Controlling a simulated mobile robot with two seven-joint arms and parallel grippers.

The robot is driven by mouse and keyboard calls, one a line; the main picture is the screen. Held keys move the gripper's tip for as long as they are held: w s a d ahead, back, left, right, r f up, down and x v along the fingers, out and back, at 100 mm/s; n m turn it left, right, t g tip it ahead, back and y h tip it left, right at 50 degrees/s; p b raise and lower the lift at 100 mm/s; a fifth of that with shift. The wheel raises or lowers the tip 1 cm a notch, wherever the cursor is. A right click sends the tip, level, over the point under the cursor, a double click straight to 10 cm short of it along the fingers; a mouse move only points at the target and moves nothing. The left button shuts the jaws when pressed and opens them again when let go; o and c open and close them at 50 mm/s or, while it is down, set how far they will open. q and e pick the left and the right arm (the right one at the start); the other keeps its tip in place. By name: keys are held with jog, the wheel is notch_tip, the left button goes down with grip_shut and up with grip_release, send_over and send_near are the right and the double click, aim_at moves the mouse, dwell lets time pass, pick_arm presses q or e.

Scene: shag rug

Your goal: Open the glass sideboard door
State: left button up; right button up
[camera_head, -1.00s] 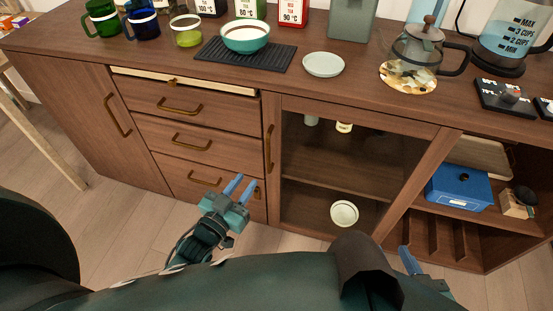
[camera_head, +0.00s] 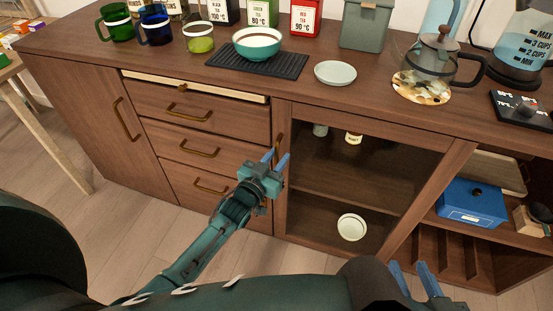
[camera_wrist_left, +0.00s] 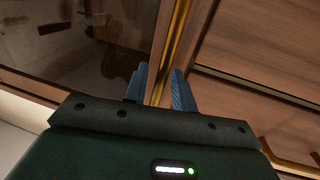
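The glass sideboard door (camera_head: 372,136) is shut, with a wooden frame around a clear pane. Its vertical brass handle (camera_head: 279,145) is on the left side of the frame, and it also shows in the left wrist view (camera_wrist_left: 177,40). My left gripper (camera_head: 276,163) is at the lower part of this handle with its blue fingers apart. In the left wrist view the fingers (camera_wrist_left: 160,88) stand on either side of the handle's line; I cannot tell whether they touch it. My right gripper (camera_head: 413,277) is low at the right, empty, its blue fingers apart.
Drawers with brass handles (camera_head: 200,152) are left of the door; the top drawer (camera_head: 195,86) is slightly out. A bowl (camera_head: 352,227) and jars are behind the glass. The top carries mugs, tins, a teal bowl (camera_head: 257,43) and a teapot (camera_head: 438,58). An open shelf holds a blue box (camera_head: 472,203).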

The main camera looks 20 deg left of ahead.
pick_arm(q)
grip_shut()
jog(key=shift+s, duration=0.15)
dwell(0.5)
